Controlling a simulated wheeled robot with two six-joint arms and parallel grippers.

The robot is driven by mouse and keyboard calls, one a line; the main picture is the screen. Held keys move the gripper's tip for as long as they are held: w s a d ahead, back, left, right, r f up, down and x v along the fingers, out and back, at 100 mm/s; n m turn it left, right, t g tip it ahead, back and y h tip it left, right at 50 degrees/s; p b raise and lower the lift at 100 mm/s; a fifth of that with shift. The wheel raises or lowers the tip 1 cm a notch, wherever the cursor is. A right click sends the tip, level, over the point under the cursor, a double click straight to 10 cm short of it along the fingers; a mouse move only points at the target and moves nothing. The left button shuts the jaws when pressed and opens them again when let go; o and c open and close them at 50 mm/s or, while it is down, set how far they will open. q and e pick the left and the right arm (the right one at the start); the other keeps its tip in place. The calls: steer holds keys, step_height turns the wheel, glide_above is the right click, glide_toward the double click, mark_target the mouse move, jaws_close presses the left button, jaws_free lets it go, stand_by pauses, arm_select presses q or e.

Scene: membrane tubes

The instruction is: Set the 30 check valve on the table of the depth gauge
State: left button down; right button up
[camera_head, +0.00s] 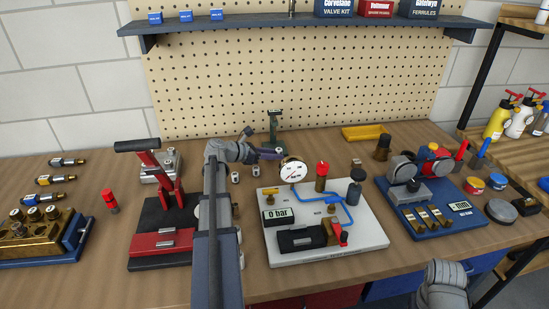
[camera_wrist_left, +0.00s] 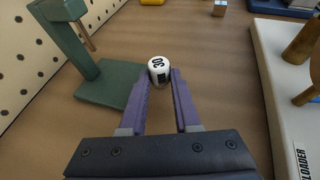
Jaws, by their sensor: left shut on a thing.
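My left gripper (camera_head: 277,154) is at the back middle of the workbench, in front of the green depth gauge (camera_head: 274,122). In the left wrist view the gripper (camera_wrist_left: 160,78) is shut on the 30 check valve (camera_wrist_left: 159,70), a small white cylinder with a black "30" facing the camera. The valve is at the fingertips, just right of the gauge's flat green table (camera_wrist_left: 108,92). The gauge's upright (camera_wrist_left: 68,38) rises at the left. I cannot tell the valve's height above the bench. In the head view the valve is not clearly visible.
A white panel with a dial (camera_head: 375,236) stands right of my left arm, its edge also in the wrist view (camera_wrist_left: 268,75). A red press (camera_head: 160,240) stands left of the arm. A yellow tray (camera_head: 364,132) lies at the back. Bare bench surrounds the gauge's right side.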

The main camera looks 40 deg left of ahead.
arm_select(q)
steer(key=shift+w+a+f, duration=0.35)
steer(key=shift+w+a, duration=0.15)
steer(key=shift+a, duration=0.05)
steer(key=shift+w+a+f+b, duration=0.1)
steer(key=shift+w+a+b, duration=0.1)
steer(key=shift+w+a, duration=1.05)
steer(key=shift+w+a+f+b, duration=0.1)
steer(key=shift+w+a+b, duration=0.1)
steer(key=shift+w+a, duration=1.05)
steer(key=shift+s+a, duration=0.2)
steer(key=c, duration=0.6)
jaws_free()
steer(key=shift+c, duration=0.2)
steer(key=shift+o, duration=0.4)
steer(key=shift+r, duration=0.1)
steer(key=shift+a, duration=0.15)
steer(key=p+v, duration=0.2)
steer(key=v, duration=0.4)
steer(key=shift+s+r+p, duration=0.15)
steer(key=shift+s+p, duration=0.1)
steer(key=shift+p, duration=0.15)
steer(key=shift+s+a+r, duration=0.1)
steer(key=shift+s+r, duration=0.05)
steer(key=shift+s, duration=0.4)
